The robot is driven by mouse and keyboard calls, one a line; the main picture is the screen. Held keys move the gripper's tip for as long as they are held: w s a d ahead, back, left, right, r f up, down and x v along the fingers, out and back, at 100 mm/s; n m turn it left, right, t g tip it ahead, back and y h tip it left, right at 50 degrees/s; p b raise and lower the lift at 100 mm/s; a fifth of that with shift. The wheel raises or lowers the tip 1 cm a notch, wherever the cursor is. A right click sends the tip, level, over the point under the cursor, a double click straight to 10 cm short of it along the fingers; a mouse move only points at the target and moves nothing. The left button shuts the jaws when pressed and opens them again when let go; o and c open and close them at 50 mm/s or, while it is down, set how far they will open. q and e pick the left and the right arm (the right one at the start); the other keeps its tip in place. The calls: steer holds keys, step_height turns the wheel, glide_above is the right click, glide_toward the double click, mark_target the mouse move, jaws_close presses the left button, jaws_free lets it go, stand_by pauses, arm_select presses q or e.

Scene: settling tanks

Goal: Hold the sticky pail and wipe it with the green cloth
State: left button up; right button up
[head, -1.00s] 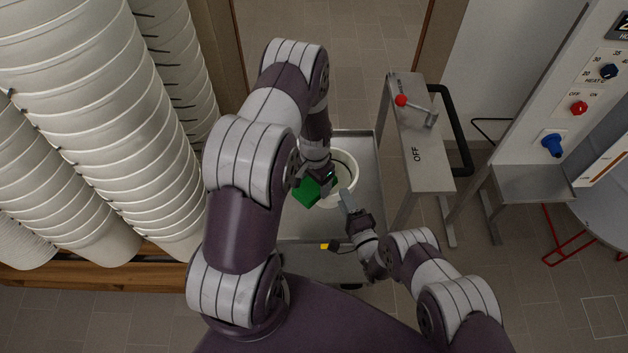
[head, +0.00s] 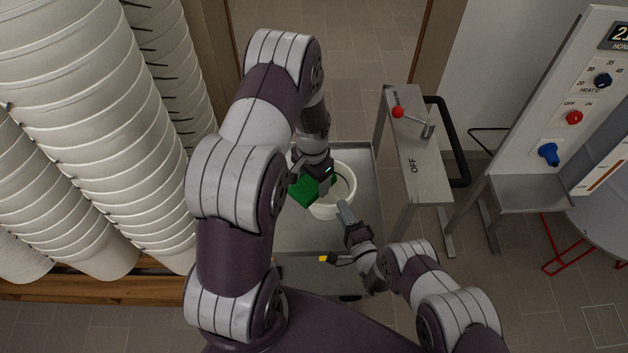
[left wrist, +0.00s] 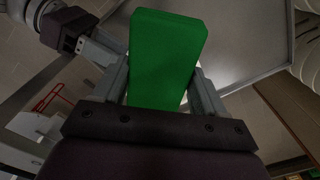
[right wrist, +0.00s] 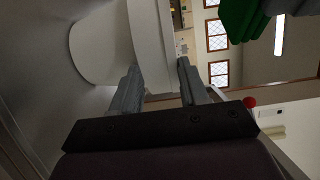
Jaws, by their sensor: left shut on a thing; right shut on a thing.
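The white pail (head: 351,186) stands on a grey metal surface in the middle of the head view, its mouth up. My right gripper (head: 344,211) is shut on the near side of its rim. In the right wrist view, the pail's wall (right wrist: 95,48) lies at upper left and its rim runs between the fingers. My left gripper (head: 322,182) is shut on the green cloth (head: 302,191), a thick block, over the pail's left side. The left wrist view shows the cloth (left wrist: 165,60) between both fingers. The head view does not show clearly whether cloth and pail touch.
The grey cart top (head: 365,160) has bare room around the pail. Tall stacks of white pails (head: 90,110) stand at left on a wooden base. A grey stand marked OFF (head: 418,170) with a red-knobbed lever (head: 398,112) and a control panel (head: 575,110) stand at right.

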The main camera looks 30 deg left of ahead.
steer(key=o, duration=1.4)
steer(key=v, duration=1.2)
arm_select(q)
steer(key=shift+s, duration=0.1)
